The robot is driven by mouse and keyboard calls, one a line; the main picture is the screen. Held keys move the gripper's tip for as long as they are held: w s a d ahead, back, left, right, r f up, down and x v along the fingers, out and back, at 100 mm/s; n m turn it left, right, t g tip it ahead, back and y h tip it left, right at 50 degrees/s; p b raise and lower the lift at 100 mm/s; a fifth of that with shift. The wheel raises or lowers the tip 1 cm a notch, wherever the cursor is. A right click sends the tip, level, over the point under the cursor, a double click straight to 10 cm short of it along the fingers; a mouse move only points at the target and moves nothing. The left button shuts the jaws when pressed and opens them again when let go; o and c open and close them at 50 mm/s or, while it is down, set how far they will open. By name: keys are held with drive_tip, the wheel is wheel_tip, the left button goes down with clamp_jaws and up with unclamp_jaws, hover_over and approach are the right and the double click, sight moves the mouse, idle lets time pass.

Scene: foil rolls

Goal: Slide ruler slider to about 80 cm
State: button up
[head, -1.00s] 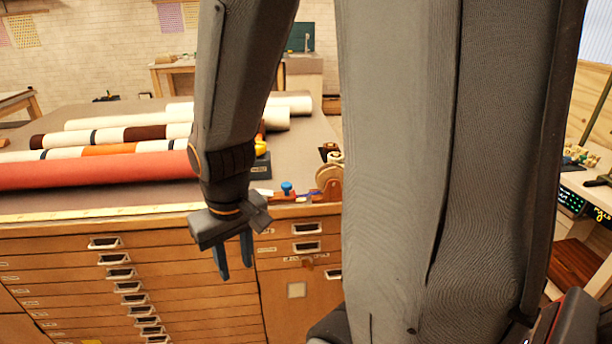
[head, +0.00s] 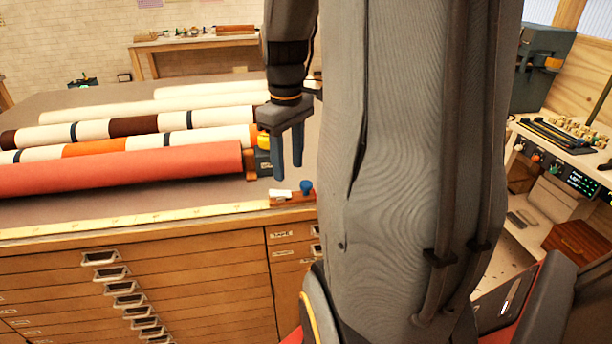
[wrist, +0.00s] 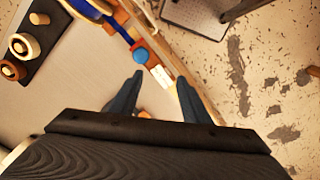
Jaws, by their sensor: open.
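The ruler (head: 130,218) is a pale yellow strip along the front edge of the table. The slider (head: 290,199) is a small wooden block with a blue knob (head: 307,187) and a white piece, at the ruler's right end in the head view. My gripper (head: 288,172) is open and empty, pointing down just above and behind the slider in the picture. In the wrist view, the blue knob (wrist: 141,55) lies just beyond the left fingertip of my gripper (wrist: 160,78). No contact is visible. The ruler's centimetre marks are too small to read.
A red roll (head: 120,175) and several striped and cream rolls lie on the table behind the ruler. A dark block with a yellow top (head: 264,145) stands at the red roll's right end. Drawers with metal handles (head: 100,258) fill the table front.

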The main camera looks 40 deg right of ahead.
sight(306, 183)
drive_tip(key=d, duration=0.1)
drive_tip(key=d+r, duration=0.1)
drive_tip(key=s+d, duration=0.1)
drive_tip(key=d, duration=0.1)
drive_tip(key=shift+r, duration=0.3)
drive_tip(key=shift+d+n, duration=0.2)
drive_tip(key=shift+n, duration=0.1)
drive_tip(key=shift+f+p, duration=0.75)
drive_tip(key=shift+f, duration=3.05)
clamp_jaws()
